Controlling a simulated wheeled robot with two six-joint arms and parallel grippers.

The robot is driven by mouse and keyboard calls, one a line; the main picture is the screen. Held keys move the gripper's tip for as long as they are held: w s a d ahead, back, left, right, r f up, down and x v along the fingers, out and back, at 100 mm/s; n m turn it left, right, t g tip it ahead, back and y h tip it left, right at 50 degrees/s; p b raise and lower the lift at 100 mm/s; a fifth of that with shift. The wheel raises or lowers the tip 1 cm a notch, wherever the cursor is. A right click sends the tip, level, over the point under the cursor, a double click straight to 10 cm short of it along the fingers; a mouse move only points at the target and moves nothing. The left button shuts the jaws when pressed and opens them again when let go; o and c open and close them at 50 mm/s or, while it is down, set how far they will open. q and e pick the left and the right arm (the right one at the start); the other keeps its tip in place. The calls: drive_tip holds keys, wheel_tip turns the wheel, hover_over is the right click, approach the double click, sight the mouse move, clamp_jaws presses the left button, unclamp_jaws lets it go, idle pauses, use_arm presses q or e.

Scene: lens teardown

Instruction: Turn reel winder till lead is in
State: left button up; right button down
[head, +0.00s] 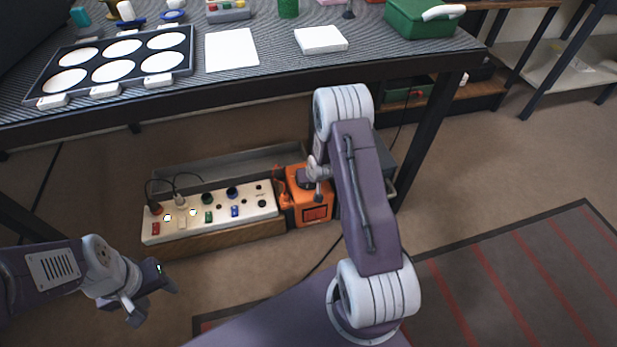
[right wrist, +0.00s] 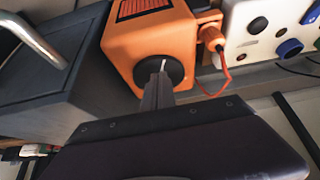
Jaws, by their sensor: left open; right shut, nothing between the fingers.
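The reel winder appears to be the orange box (head: 315,214) under the table, at the right end of the white socket panel (head: 215,217). In the right wrist view the orange box (right wrist: 128,48) has a dark round hub on its near face. An orange lead (right wrist: 222,72) hangs in a loop from an orange plug beside it. My right gripper (right wrist: 161,80) is shut with its fingertips at the hub; whether they touch it I cannot tell. The fingers hide part of the hub. My left gripper (head: 153,303) is open and empty, left of and below the panel.
The panel stands on a wooden base and carries several coloured sockets and plugs. A grey tray (head: 225,167) lies behind it. A dark grey box (right wrist: 50,80) with a metal handle stands close beside the orange box. The tabletop (head: 270,65) overhangs at the back.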

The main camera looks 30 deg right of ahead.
wheel_tip(320, 180, up, 6)
drive_tip(key=p, duration=0.5)
drive_tip(key=shift+f, duration=0.1)
drive_tip(key=s+a+r+n+g+y+p, duration=0.15)
drive_tip(key=s+a+r+p, duration=0.25)
drive_tip(key=s+a+r, duration=0.55)
drive_tip(key=s+a+r+n+g+p, duration=0.1)
drive_tip(key=s+a+r+g+p, duration=0.3)
drive_tip(key=s+r, duration=0.9)
wheel_tip(320, 180, up, 38)
drive_tip(key=w+t+p, duration=0.1)
drive_tip(key=p, duration=3.6)
drive_tip(key=shift+w+a+r+p, duration=0.15)
drive_tip(key=shift+w+r+p, duration=0.1)
drive_tip(key=shift+p, duration=0.15)
